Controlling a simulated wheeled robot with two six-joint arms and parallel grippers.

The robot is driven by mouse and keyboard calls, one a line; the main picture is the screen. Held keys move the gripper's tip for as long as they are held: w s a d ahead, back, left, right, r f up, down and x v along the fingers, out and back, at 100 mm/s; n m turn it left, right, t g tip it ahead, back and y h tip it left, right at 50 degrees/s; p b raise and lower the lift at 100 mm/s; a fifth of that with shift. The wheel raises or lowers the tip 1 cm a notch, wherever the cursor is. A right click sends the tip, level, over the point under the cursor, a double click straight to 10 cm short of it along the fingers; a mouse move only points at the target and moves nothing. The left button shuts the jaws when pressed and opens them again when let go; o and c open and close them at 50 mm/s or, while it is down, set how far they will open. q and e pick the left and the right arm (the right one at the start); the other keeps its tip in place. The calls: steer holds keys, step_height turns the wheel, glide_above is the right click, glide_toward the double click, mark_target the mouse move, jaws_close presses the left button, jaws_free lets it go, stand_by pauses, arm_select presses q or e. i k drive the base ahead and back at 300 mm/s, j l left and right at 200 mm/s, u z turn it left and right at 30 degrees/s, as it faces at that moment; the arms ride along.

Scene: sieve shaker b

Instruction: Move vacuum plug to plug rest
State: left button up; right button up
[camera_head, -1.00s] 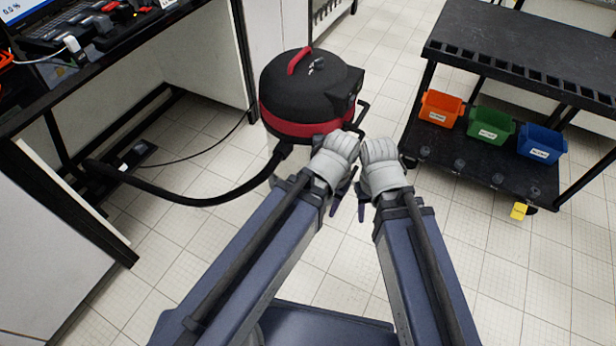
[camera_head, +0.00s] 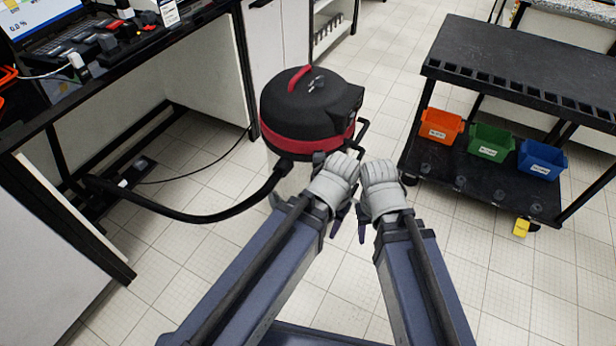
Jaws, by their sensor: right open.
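The vacuum (camera_head: 312,115) is a round black and red canister on the floor ahead. Its thin black cord (camera_head: 205,166) runs left to a power strip (camera_head: 128,178) on a low dark ledge under the left bench. A small white shape on the strip may be the vacuum plug; it is too small to tell. I cannot make out the plug rest. My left gripper (camera_head: 334,188) is in front of the vacuum, and its jaw opening is unclear. My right gripper (camera_head: 382,190) is open and empty beside it. Both are far from the strip.
A thick black hose (camera_head: 215,216) curves from the vacuum to the left. The left bench (camera_head: 70,108) overhangs the strip. A black cart (camera_head: 470,187) at right holds orange, green and blue bins.

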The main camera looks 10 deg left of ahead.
mark_target(114, 177)
steer(key=u, duration=1.95)
